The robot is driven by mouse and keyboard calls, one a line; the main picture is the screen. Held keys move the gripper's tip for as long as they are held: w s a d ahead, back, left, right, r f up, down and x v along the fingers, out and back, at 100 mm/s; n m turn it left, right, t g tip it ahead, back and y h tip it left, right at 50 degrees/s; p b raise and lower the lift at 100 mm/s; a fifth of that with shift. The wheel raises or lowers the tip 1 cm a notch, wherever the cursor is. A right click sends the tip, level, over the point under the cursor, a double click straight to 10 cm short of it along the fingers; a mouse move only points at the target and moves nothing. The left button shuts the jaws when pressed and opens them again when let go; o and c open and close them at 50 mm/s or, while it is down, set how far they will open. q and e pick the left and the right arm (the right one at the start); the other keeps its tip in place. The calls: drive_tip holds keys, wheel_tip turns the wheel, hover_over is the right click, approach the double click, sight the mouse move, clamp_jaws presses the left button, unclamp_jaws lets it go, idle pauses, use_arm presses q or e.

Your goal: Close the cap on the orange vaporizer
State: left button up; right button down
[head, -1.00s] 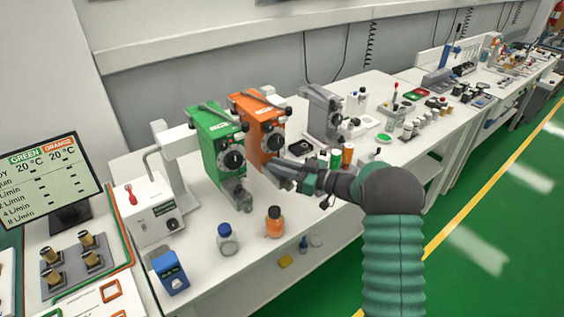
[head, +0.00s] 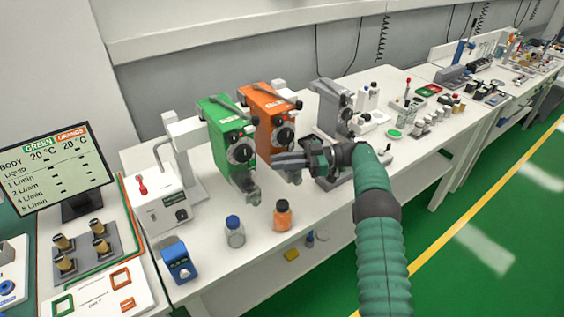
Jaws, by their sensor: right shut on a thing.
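The orange vaporizer (head: 263,104) stands upright on the bench in the head view, between the green vaporizer (head: 222,130) and a grey one. It has a black dial (head: 284,134) on its front and a grey filler part (head: 294,177) low down. My right gripper (head: 281,163) is at the orange vaporizer's lower front, just below the dial and above the filler part. It is shut on a small part there, apparently the cap; the fingers hide most of it. The cap's exact angle cannot be told. My left gripper is not in view.
The grey vaporizer (head: 334,105) is close on the right, partly behind my arm. A blue device (head: 179,262) stands near the bench's front edge.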

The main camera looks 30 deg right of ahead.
drive_tip(key=shift+f, duration=0.25)
drive_tip(key=c, duration=1.6)
unclamp_jaws()
drive_tip(key=shift+c, duration=0.2)
drive_tip(key=shift+o, duration=1.4)
drive_tip(key=shift+w, duration=0.15)
drive_tip(key=shift+r, duration=0.15)
